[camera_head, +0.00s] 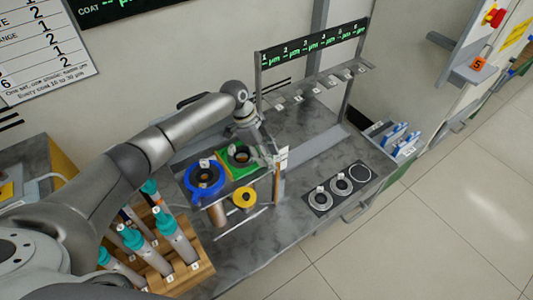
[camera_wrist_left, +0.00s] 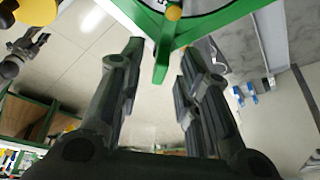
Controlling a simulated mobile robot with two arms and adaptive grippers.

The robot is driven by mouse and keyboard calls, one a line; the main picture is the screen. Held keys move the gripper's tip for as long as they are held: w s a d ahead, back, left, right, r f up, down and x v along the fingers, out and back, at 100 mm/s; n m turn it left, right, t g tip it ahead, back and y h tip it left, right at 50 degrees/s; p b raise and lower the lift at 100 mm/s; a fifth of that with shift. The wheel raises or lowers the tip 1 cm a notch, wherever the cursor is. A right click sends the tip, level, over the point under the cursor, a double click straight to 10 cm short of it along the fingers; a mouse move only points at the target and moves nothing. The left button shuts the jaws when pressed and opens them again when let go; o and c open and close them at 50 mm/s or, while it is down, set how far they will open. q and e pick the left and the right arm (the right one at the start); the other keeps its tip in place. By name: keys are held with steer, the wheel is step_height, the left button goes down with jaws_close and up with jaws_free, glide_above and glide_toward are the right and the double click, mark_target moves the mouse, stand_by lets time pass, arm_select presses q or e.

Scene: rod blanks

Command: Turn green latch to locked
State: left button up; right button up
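The green latch (camera_wrist_left: 162,62) shows in the left wrist view as a green lever below a yellow knob (camera_wrist_left: 173,12), at the edge of a green frame (camera_wrist_left: 212,30). In the head view the green square fixture (camera_head: 240,170) stands on the bench beside a blue ring fixture (camera_head: 191,186). In the head view the latch is too small to tell. My right gripper is not in view.
A wooden rack (camera_head: 200,268) holds several teal-capped tubes at front left. A black mat (camera_head: 318,200) with three ring places lies at right. A numbered hook rack (camera_head: 345,82) stands behind. The bench front is clear.

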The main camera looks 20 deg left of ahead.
arm_select(q)
step_height(320, 180, up, 10)
stand_by(0.6)
steer(key=shift+s+f, duration=0.1)
stand_by(0.3)
